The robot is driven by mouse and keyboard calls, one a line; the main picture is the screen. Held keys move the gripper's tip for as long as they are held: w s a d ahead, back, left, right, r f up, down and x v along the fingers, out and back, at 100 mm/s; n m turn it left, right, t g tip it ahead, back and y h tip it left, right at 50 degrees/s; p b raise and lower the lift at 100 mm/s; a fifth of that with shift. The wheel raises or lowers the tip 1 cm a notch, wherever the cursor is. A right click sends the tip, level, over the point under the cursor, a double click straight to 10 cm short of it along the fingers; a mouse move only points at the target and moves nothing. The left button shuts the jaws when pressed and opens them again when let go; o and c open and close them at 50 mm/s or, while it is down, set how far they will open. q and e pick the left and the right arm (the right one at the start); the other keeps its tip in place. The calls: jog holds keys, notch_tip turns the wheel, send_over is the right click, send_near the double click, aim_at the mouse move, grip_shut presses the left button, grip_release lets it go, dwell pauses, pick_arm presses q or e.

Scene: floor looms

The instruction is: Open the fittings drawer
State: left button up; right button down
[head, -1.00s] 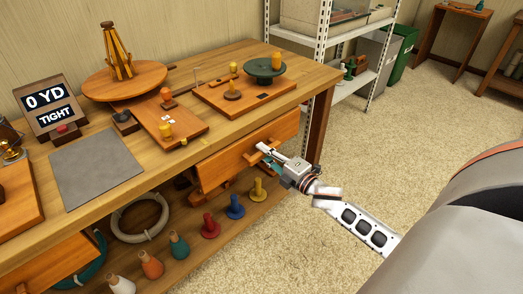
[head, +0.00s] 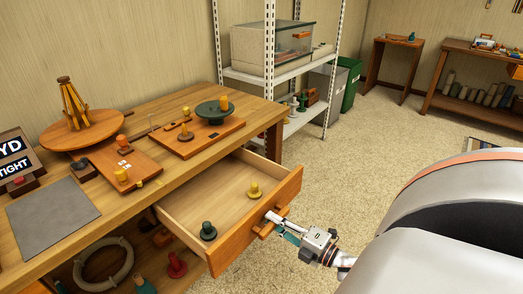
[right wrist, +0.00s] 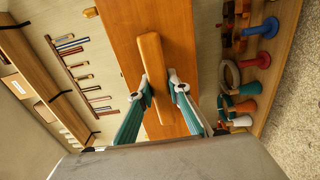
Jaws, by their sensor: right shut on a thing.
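The fittings drawer (head: 262,222) is pulled well out from under the wooden workbench in the head view. My left gripper is not in view.
The workbench top (head: 165,185) holds a round turntable (head: 82,132), wooden boards with fittings, a grey mat (head: 55,208) and a sign. A metal shelf (head: 270,70) stands behind the bench. Carpet (head: 340,165) is clear to the right of the drawer. Spools and a coil sit below.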

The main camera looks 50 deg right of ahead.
jog(key=shift+s+d, duration=0.15)
jog(key=shift+s, duration=1.3)
jog(key=c, duration=1.9)
grip_release()
jog(key=s, duration=0.8)
jog(key=s+d, duration=0.1)
jog(key=s, duration=0.3)
